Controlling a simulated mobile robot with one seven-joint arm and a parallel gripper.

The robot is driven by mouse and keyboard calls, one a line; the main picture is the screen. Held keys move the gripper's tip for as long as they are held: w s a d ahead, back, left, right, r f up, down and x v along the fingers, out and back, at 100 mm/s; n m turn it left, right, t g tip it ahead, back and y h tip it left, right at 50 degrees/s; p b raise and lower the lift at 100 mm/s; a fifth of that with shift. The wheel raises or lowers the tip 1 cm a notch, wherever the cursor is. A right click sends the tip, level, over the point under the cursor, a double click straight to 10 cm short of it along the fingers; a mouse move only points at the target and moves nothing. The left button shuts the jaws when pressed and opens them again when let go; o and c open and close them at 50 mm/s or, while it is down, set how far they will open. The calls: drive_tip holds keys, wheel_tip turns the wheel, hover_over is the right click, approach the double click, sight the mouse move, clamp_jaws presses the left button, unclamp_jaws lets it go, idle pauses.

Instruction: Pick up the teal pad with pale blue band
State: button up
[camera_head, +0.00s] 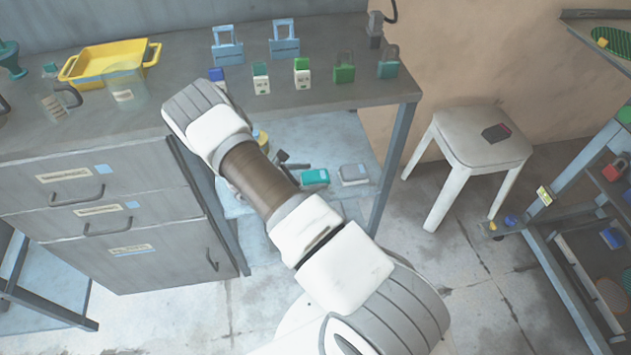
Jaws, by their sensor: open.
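A small teal block (315,177), which looks like the teal pad, lies on the low pale surface under the table. A lighter edge shows on it, but it is too small to make out the band clearly. My arm reaches up across the middle of the view and hides much of the space behind it. Dark finger-like parts, which seem to be my gripper (291,162), show past the arm's right side, just left of the teal block. They look open and apart from it. The rest of my gripper is hidden behind the arm.
A grey-blue block (353,174) lies right of the teal one. The table (190,105) above carries a yellow tray (108,62), a clear container and several padlocks (344,68). A table leg (392,155) stands to the right. A white stool (470,135) and a shelf rack are farther right.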

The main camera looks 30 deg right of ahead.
drive_tip(key=shift+d+f, duration=0.1)
drive_tip(key=shift+d, duration=0.05)
drive_tip(key=shift+c, duration=0.3)
drive_tip(key=c, duration=1)
